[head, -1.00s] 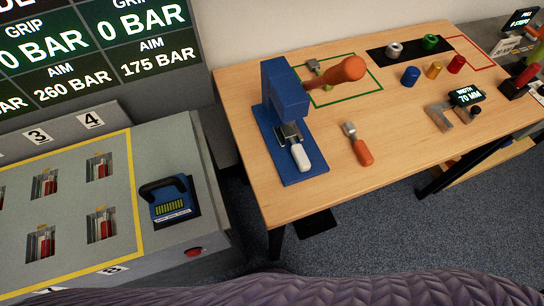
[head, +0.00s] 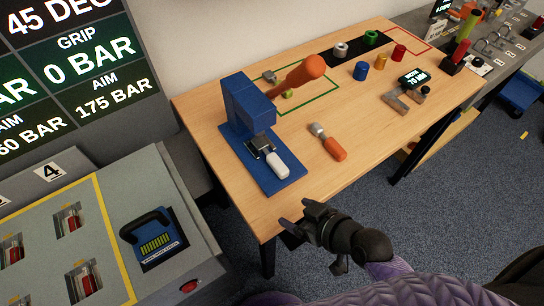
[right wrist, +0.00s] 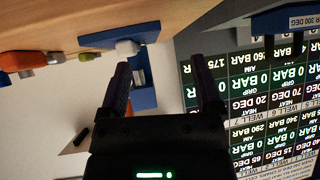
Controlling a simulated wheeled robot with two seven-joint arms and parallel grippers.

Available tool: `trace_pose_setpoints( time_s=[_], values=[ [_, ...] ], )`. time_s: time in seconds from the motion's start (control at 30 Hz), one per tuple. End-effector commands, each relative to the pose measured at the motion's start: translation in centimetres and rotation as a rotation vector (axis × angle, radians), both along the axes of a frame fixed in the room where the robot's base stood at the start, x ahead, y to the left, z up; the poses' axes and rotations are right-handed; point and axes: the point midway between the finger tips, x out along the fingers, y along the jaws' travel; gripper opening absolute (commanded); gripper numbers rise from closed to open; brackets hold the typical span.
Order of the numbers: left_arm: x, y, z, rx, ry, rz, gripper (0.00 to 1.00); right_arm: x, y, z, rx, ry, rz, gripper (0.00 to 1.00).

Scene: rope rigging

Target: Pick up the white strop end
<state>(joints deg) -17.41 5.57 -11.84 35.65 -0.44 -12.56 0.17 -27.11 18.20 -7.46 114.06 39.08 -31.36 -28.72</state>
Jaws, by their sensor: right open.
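The white strop end (head: 277,164) is a small rounded white piece lying on the front of the blue press base (head: 290,181), beside the press's metal jaw (head: 260,144). In the right wrist view the white piece (right wrist: 127,47) shows near the tip of one finger, against the blue base (right wrist: 140,97). My right gripper (head: 296,214) is open and empty by the table's front edge, in front of the press and apart from the white piece. My left gripper is not in view.
An orange-handled tool (head: 329,143) lies right of the press on the wooden table (head: 355,117). Coloured cylinders (head: 361,70) stand farther back. A grey bench with a black-handled blue box (head: 153,239) is at left.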

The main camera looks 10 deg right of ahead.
Motion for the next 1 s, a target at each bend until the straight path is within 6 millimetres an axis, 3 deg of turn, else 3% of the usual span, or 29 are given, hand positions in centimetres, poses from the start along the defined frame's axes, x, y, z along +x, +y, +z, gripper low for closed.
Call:
trace_pose_setpoints(
  time_s=[0.27, 0.73, 1.0],
  values=[
    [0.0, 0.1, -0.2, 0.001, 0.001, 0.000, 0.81, 3.7, -4.0, 0.8, 0.028, -0.237, -0.151, 0.82],
    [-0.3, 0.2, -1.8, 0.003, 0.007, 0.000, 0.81, 11.0, -0.6, -2.3, 0.031, -0.242, -0.156, 0.82],
    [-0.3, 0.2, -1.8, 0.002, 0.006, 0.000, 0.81, 11.7, -0.3, -2.5, 0.028, -0.240, -0.155, 0.82]
  ],
)
